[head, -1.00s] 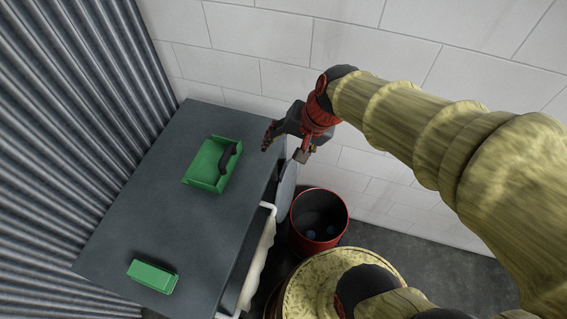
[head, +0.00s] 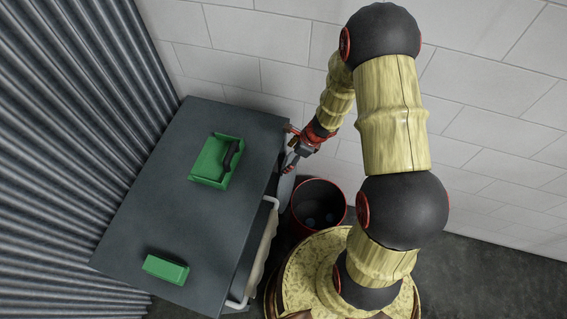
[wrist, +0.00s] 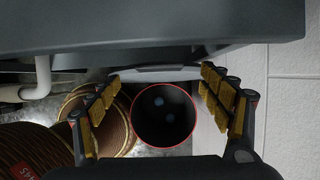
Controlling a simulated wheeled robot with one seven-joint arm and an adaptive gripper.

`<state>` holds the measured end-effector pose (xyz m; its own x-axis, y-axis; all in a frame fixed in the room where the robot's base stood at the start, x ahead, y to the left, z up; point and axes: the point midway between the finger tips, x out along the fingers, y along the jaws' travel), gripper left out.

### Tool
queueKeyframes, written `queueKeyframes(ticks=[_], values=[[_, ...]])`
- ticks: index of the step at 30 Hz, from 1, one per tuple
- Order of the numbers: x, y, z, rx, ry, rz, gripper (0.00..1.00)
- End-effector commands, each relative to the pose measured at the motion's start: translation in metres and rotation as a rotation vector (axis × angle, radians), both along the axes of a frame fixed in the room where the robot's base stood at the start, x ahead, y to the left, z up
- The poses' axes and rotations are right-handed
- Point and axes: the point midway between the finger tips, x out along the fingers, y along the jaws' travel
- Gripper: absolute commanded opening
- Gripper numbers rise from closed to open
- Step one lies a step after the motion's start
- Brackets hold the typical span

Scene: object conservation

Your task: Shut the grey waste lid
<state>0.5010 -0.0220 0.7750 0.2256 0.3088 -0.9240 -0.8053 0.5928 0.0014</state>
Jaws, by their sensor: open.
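The waste bin (head: 319,206) is a dark, round, open drum with a red rim, standing on the floor right of the table. It also shows from above in the wrist view (wrist: 164,118), with small bluish items inside. The grey lid (head: 286,189) stands raised between the table and the bin. In the wrist view the lid (wrist: 160,74) is seen nearly edge-on as a pale strip at the bin's far side. My gripper (head: 289,151) is open and empty by the table's right edge, near the lid. In the wrist view its fingers (wrist: 160,77) spread to either side of the lid strip; contact cannot be told.
The dark grey table (head: 185,225) carries a green tray (head: 207,164) with a black item in it and a green block (head: 166,268). A white rail (head: 268,218) runs along its right side. A tiled wall (head: 280,60) is close behind; corrugated metal stands left.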

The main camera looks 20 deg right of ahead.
Motion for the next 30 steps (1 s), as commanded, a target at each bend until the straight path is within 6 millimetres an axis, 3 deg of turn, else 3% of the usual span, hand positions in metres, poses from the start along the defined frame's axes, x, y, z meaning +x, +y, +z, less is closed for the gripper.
queueKeyframes(ticks=[6, 12, 24, 30], values=[[0.007, 0.011, -0.035, 0.000, 0.002, 0.004, 0.79], [0.012, 0.019, -0.056, 0.001, 0.001, 0.006, 0.79], [0.015, 0.022, -0.062, 0.000, -0.002, 0.006, 0.79], [0.015, 0.022, -0.062, 0.000, -0.002, 0.006, 0.68]])
